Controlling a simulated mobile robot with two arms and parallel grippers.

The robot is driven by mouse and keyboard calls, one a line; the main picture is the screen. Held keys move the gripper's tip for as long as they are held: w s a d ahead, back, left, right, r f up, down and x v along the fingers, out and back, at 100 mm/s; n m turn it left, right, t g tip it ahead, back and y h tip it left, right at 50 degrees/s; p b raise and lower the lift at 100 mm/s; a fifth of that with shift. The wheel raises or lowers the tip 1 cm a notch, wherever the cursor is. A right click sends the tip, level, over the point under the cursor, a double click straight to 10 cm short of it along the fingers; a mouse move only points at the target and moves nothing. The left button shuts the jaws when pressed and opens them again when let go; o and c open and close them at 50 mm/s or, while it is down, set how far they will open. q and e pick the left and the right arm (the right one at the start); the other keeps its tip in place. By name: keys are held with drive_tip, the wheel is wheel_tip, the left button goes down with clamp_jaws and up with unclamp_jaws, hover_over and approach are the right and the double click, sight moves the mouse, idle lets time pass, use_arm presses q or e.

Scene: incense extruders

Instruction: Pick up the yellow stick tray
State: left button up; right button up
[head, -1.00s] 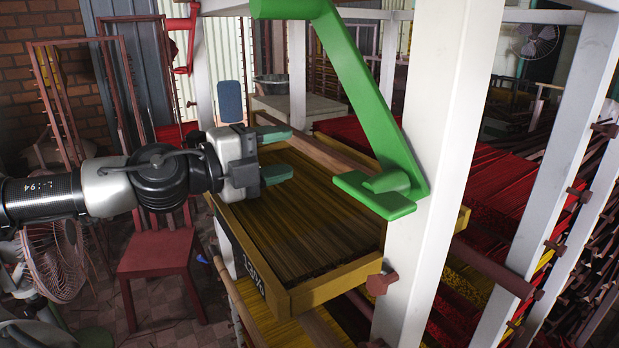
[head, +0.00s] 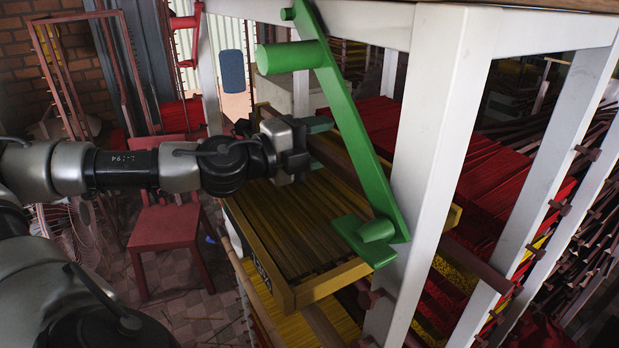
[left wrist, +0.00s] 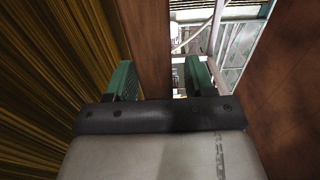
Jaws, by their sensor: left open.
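The yellow stick tray (head: 330,282) is a yellow wooden frame full of long brown-yellow sticks, resting in the white rack. A green lever covers part of its right side. My left gripper (head: 316,143) is open over the tray's far part, its green fingertips pointing right. In the left wrist view, the gripper's two green fingers (left wrist: 160,78) stand apart on either side of a brown wooden bar. I cannot tell whether this bar is the tray's rim or a rack rail, or whether the fingers touch it. The sticks (left wrist: 50,80) lie to its left. My right gripper is out of view.
The green lever (head: 335,110) hangs diagonally just right of the gripper, beside a white post (head: 425,180). Red stick stacks (head: 500,170) fill the rack behind. A red chair (head: 165,225) stands on the floor at left.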

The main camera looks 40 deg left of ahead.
use_arm(q)
clamp_jaws()
drive_tip(key=shift+r, duration=0.15)
